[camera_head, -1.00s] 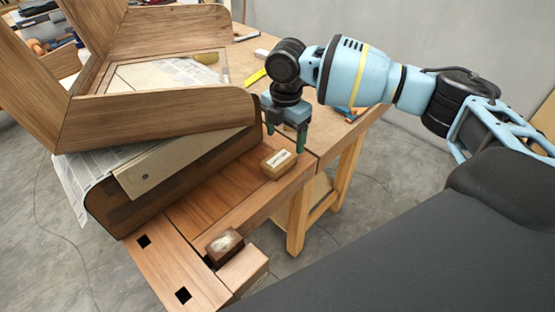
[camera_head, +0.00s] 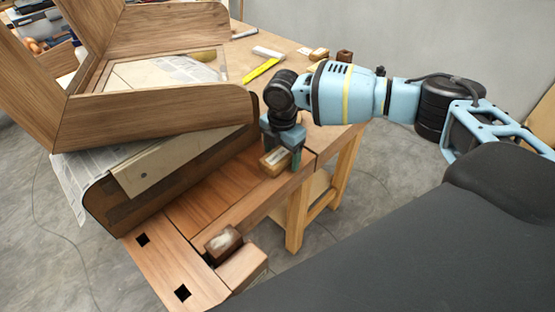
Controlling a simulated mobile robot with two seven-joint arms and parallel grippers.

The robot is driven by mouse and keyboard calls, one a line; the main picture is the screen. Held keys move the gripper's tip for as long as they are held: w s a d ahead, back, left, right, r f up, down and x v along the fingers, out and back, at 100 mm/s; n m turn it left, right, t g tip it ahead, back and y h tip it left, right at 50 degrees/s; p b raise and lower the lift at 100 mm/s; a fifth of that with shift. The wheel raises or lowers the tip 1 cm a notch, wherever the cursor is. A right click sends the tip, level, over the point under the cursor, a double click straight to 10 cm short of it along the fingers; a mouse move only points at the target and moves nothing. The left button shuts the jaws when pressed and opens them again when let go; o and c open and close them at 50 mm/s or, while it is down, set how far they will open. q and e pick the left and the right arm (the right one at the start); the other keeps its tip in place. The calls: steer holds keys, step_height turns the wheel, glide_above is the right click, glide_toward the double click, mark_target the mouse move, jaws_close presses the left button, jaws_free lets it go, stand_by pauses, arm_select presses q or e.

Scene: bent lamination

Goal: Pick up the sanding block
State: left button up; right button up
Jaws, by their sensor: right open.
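A small light-wood block with a pale top (camera_head: 275,162), which looks like the sanding block, lies on the wooden bench near its front right edge. My right gripper (camera_head: 282,155) is open and low over it, with one finger on each side of the block. I cannot tell whether the fingers touch it. My left gripper is not in view.
Curved wooden pieces (camera_head: 160,120) are stacked high on the bench to the left of the gripper. The bench strip nearer the front (camera_head: 215,205) is clear.

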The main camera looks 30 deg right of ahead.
mark_target(281, 156)
steer(key=c, duration=1.1)
steer(key=shift+r, duration=0.1)
